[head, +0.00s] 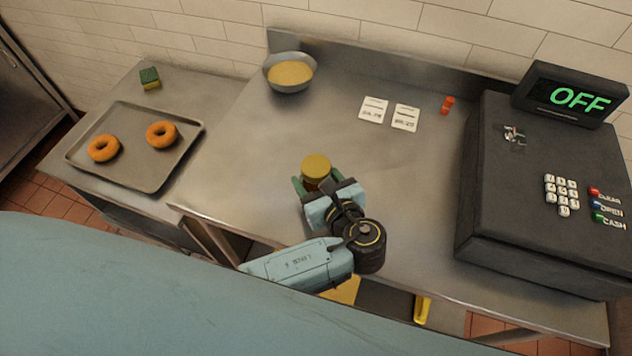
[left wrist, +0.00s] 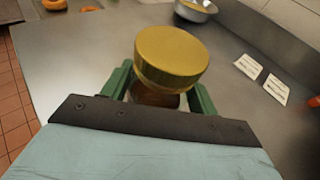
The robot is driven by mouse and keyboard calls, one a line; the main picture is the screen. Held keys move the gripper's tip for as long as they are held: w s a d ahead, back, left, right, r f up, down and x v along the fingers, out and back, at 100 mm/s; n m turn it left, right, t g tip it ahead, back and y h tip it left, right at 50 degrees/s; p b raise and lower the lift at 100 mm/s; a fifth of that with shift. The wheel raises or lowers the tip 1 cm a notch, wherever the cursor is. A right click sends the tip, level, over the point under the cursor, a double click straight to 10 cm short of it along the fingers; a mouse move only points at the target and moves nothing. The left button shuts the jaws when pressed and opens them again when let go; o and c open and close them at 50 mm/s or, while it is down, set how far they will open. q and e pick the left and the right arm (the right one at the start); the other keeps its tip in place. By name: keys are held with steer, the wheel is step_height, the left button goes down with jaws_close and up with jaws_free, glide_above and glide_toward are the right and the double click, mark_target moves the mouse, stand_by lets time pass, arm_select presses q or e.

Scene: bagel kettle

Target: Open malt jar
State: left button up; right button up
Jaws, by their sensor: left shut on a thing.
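The malt jar (head: 316,167) stands upright near the front middle of the steel counter. Its round gold lid (left wrist: 172,55) is on it, and brown jar body (left wrist: 154,96) shows under the lid in the left wrist view. My left gripper (head: 315,181) is shut on the jar, with one green finger on each side of the body below the lid. The lower part of the jar is hidden by the gripper. My right gripper is not in view.
A metal bowl (head: 290,73) of yellow grain stands at the back. Two white cards (head: 390,112) and a small orange item (head: 447,105) lie on the counter. A black cash register (head: 545,190) fills the right. A tray (head: 130,177) with two bagels is left. The counter's middle is clear.

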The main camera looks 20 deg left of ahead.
arm_select(q)
steer(key=c, duration=0.3)
steer(key=shift+r, duration=0.1)
step_height(320, 180, up, 10)
steer(key=shift+p, duration=1.05)
steer(key=o, duration=0.7)
steer(key=c, duration=1.1)
steer(key=shift+w+a+r+m+t+h+b, duration=0.1)
steer(key=shift+w+a+m+t+h+b, duration=0.4)
steer(key=shift+a+m+h+b, duration=1.05)
steer(key=shift+w+a+f+m+t+h+b, duration=0.15)
steer(key=shift+a+m+t+h+b, duration=0.75)
steer(key=shift+a+m+h, duration=0.7)
steer(key=shift+w+a+r+m+t+h+b, duration=0.15)
steer(key=shift+w+a+m+t+h+b, duration=0.35)
steer(key=shift+a+m+h+b, duration=1.05)
